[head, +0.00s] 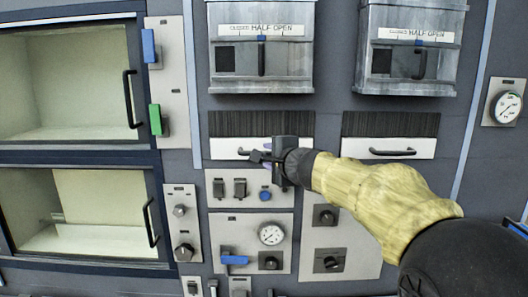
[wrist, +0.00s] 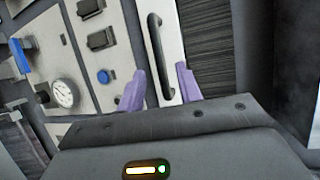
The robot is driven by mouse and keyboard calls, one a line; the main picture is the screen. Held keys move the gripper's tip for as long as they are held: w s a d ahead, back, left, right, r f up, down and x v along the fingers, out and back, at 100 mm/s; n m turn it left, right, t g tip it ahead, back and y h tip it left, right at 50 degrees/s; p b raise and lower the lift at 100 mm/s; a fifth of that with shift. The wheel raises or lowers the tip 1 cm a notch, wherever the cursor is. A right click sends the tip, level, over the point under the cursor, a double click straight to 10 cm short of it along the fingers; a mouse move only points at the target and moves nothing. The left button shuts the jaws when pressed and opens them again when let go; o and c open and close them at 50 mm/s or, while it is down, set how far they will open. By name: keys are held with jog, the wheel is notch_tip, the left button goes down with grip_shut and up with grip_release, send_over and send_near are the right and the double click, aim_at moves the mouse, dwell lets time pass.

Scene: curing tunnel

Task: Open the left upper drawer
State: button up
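The left upper drawer has a white front (head: 226,144) with a black bar handle (head: 243,152), below a dark ribbed strip; it looks shut. My gripper (head: 268,157) is at the right part of this front and hides the right end of the handle. In the wrist view the white front (wrist: 172,22) and the handle (wrist: 156,42) run up the picture. My gripper's two purple fingers (wrist: 160,80) are apart, one on each side of the handle's lower part. I see no contact with the handle; depth is hard to tell.
A similar drawer (head: 425,147) is at the right. Two grey half-open bins (head: 262,80) hang above. Switches and a blue button (head: 265,194) sit just below, with a gauge (head: 271,234) lower. Open-looking chambers (head: 70,80) are at the left.

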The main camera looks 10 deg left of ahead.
aim_at(262, 141)
jog(key=p+x, duration=0.1)
jog(key=x, duration=0.3)
jog(key=shift+w, duration=0.15)
jog(key=shift+c, duration=0.4)
grip_shut()
